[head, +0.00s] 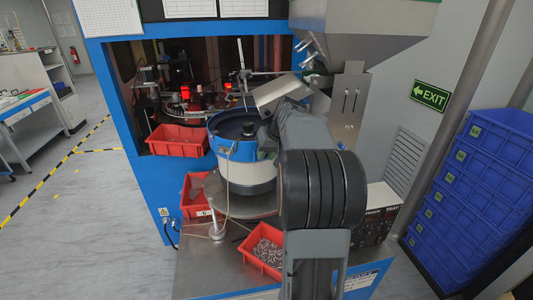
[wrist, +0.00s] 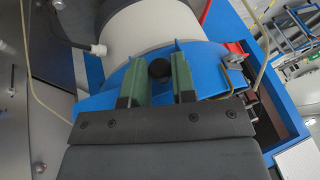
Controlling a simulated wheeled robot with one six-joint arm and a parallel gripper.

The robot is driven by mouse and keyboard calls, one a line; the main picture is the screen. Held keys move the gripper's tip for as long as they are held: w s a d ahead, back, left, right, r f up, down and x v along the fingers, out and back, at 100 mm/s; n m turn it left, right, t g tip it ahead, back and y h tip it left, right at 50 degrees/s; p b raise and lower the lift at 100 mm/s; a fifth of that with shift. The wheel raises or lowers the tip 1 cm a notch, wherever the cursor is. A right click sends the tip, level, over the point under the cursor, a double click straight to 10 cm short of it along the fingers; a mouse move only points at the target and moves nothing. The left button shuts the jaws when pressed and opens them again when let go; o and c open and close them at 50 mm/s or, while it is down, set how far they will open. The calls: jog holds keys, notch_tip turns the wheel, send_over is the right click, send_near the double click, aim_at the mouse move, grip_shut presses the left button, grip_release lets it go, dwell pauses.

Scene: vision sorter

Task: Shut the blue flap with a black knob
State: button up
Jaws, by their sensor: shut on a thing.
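The black knob (wrist: 159,69) sits between the two green fingers of my gripper (wrist: 157,73) in the wrist view. The fingers are shut on it from both sides. The blue flap (wrist: 160,90) lies behind and around the knob, partly covered by the fingers and the dark gripper body. How far the flap stands open is hard to tell. In the head view my arm reaches to the blue and white bowl feeder (head: 236,152) and hides part of it.
A steel hopper (head: 355,40) hangs above. Stacked blue crates (head: 480,190) stand at the right. Open floor (head: 90,220) lies at the left.

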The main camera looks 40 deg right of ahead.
jog(key=shift+w+r+g+p, duration=0.25)
jog(key=shift+r+p, duration=0.25)
jog(key=shift+p, duration=0.7)
jog(key=shift+c, duration=0.3)
jog(key=shift+w+d+f+g+y+p, duration=0.15)
jog(key=shift+g+y+p, duration=0.25)
jog(key=shift+p, duration=0.4)
jog(key=o, duration=0.9)
jog(key=shift+f, duration=0.1)
jog(key=b+v, duration=0.1)
jog(key=v, duration=1.3)
jog(key=shift+w+a, duration=0.1)
jog(key=shift+a, duration=0.1)
